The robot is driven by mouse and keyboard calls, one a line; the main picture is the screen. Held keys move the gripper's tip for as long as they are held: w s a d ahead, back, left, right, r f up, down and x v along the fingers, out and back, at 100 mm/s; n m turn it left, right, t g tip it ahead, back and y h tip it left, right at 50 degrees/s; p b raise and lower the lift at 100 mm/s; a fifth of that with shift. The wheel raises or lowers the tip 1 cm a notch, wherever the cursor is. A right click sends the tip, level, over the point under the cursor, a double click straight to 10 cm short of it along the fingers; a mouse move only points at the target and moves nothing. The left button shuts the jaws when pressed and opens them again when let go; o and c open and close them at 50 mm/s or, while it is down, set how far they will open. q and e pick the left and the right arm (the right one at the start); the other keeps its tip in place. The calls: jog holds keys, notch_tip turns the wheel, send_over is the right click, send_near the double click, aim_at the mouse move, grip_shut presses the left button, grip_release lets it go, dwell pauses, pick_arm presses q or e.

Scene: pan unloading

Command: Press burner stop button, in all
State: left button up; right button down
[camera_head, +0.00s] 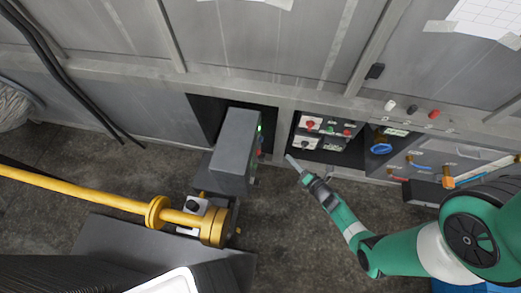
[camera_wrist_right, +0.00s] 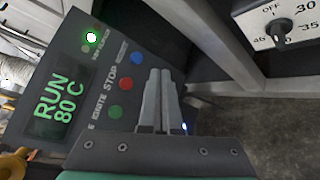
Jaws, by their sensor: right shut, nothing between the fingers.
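The burner control box (camera_head: 232,150) is grey and stands in a dark recess, with a small green light on its right side. In the right wrist view its black panel (camera_wrist_right: 88,75) shows a green "RUN 80 C" display (camera_wrist_right: 55,100). A red button (camera_wrist_right: 125,83) sits by the word STOP, between a blue button (camera_wrist_right: 136,58) and a green button (camera_wrist_right: 115,111). My right gripper (camera_head: 291,159) is shut and empty, to the right of the box. In the wrist view its fingertips (camera_wrist_right: 160,74) appear just right of the red button; contact cannot be told. My left gripper is not seen.
A switch panel (camera_head: 326,133) with red and black knobs is right of the box. A yellow pipe (camera_head: 110,198) runs in from the left below it. A dial (camera_wrist_right: 280,28) shows at the wrist view's top right. Bare floor (camera_head: 285,225) lies below my right gripper.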

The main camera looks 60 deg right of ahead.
aim_at(258, 152)
jog(key=shift+a+f, duration=0.1)
dwell(0.3)
jog(key=w+a+b, duration=0.1)
jog(key=w+a, duration=0.1)
jog(key=w, duration=0.6)
jog(key=shift+w+a+b, duration=0.15)
jog(key=shift+a+b, duration=0.25)
dwell(1.8)
